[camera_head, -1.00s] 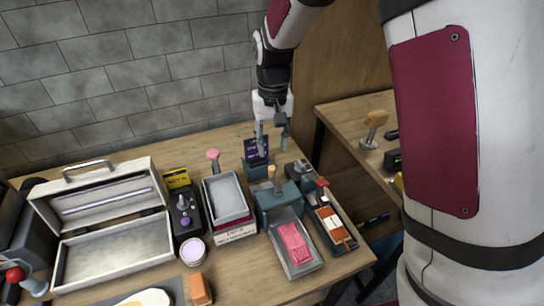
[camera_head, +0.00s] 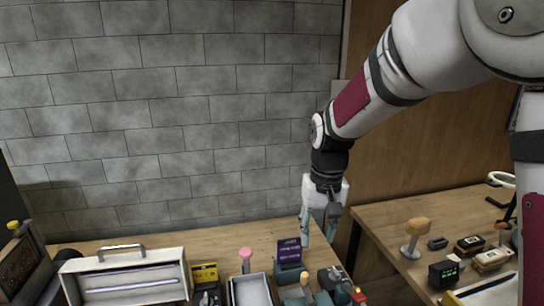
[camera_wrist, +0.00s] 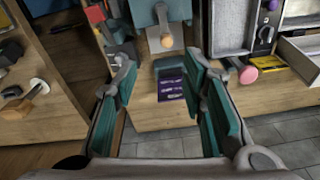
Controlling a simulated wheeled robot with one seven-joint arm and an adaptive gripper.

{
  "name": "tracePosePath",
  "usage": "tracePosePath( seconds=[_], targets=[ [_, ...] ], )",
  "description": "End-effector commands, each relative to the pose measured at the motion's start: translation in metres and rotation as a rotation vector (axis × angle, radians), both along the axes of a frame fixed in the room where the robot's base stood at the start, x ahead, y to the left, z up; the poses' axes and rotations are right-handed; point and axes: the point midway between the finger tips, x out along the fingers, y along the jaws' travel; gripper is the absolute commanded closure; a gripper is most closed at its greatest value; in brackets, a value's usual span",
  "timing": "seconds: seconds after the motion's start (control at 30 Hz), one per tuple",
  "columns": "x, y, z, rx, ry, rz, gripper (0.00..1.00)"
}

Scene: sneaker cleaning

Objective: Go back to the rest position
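My gripper (camera_head: 318,226) hangs from my arm above the back right of the workbench in the head view, fingers pointing down. In the wrist view my gripper (camera_wrist: 163,95) shows its two teal-padded fingers wide apart with nothing between the pads. A small purple card in a teal holder (camera_head: 289,252) stands on the bench below and left of the fingers; the card also shows in the wrist view (camera_wrist: 176,88), beyond the fingertips.
An open grey case (camera_head: 130,277), a grey tray (camera_head: 250,290) and a pink-knobbed tool (camera_head: 245,256) stand on the wooden bench (camera_head: 180,238). A second table (camera_head: 385,215) at right holds a wooden-handled stamp (camera_head: 415,232) and small boxes. A brick wall stands behind.

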Motion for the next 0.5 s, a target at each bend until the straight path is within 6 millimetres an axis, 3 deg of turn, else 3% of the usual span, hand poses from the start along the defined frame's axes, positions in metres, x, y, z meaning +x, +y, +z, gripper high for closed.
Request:
tracePosePath(
  seconds=[0.03,0.2,0.5],
  targets=[
    [-0.011,-0.007,0.019,0.008,-0.031,-0.004,0.62],
    [-0.052,-0.026,0.063,0.021,-0.11,-0.008,0.62],
    [-0.133,-0.053,0.111,0.021,-0.254,-0.016,0.62]
  ],
)
